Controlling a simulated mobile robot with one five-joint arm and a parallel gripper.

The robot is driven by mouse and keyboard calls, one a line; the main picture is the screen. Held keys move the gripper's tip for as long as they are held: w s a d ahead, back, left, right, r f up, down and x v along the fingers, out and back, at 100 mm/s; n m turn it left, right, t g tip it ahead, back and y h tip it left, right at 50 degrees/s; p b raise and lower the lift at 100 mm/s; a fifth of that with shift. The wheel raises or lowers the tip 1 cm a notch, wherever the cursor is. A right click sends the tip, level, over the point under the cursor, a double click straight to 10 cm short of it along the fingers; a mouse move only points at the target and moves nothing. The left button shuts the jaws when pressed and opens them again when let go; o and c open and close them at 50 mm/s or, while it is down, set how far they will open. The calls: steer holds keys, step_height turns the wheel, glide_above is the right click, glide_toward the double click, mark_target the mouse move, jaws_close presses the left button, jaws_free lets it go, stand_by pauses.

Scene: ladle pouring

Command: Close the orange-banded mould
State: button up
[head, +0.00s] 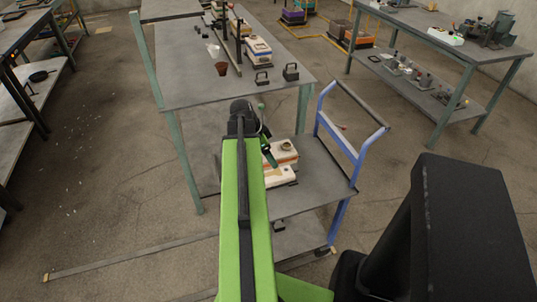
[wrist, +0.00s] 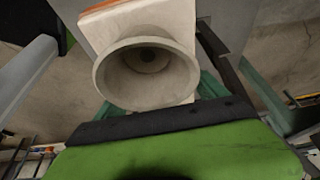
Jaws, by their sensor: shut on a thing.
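A second pale block with a brownish hollow (head: 277,175) lies just in front, seemingly the lower half. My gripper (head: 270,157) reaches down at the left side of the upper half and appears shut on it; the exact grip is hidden. In the wrist view the pouring cup (wrist: 148,68) fills the middle, with the pale, orange-edged block behind it. I cannot tell whether the upper half is lifted.
The cart's blue handle (head: 345,145) stands to the right of the mould. A grey table (head: 200,88) with other moulds, a brown cup (head: 221,69) and dark brackets stands behind. My arm covers the cart's left part. Bare cart top shows at right (head: 325,175).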

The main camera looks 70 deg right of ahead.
steer(key=shift+s+d+f+b, duration=0.1)
steer(key=shift+f+b, duration=2.9)
steer(key=shift+f, duration=0.3)
steer(key=shift+f+b, duration=0.5)
steer(key=shift+b, duration=0.05)
steer(key=o, duration=2)
steer(key=shift+r, duration=0.1)
steer(key=p+v, duration=1.6)
steer(key=v, duration=0.1)
steer(key=shift+r, duration=0.2)
